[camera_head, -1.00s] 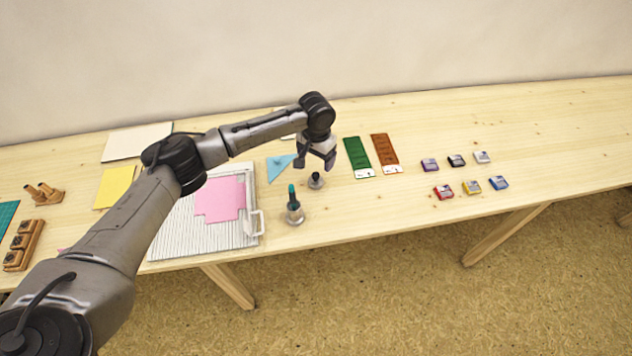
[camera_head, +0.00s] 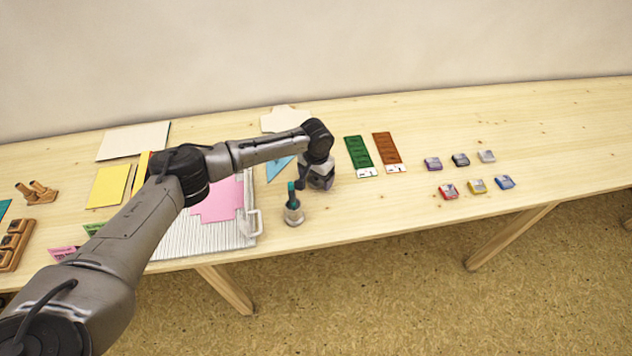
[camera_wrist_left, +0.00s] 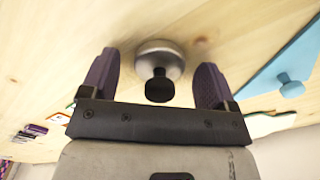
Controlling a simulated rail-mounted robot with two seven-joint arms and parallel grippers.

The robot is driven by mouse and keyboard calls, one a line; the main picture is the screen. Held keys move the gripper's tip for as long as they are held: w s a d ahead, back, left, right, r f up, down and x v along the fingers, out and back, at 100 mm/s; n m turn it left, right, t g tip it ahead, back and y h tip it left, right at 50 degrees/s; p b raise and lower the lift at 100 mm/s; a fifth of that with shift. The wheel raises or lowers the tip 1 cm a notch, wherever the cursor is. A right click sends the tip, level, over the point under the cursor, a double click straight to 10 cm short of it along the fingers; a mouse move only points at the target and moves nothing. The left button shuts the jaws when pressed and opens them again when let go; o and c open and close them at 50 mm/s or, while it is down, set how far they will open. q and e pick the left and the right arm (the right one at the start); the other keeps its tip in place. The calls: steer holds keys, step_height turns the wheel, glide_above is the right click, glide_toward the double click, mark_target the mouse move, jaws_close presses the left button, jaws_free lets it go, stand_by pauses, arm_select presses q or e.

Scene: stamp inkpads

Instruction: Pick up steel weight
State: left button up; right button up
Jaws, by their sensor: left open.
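The steel weight (camera_wrist_left: 172,48) is a round steel disc with a black knob, standing on the wooden table in the left wrist view. My left gripper is open and low over the table. In the left wrist view its two purple-grey fingers (camera_wrist_left: 158,66) stand on either side of the weight, with gaps showing on both sides. My right gripper is in neither view.
A blue triangle (camera_head: 276,170) lies behind left, and the paper trimmer (camera_head: 190,240) lies left. Green (camera_head: 359,153) and brown (camera_head: 387,149) strips lie right. Several inkpads (camera_head: 478,186) sit farther right.

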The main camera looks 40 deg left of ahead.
arm_select(q)
steer(key=shift+f, duration=0.1)
steer(key=shift+c, duration=0.3)
steer(key=c, duration=1.1)
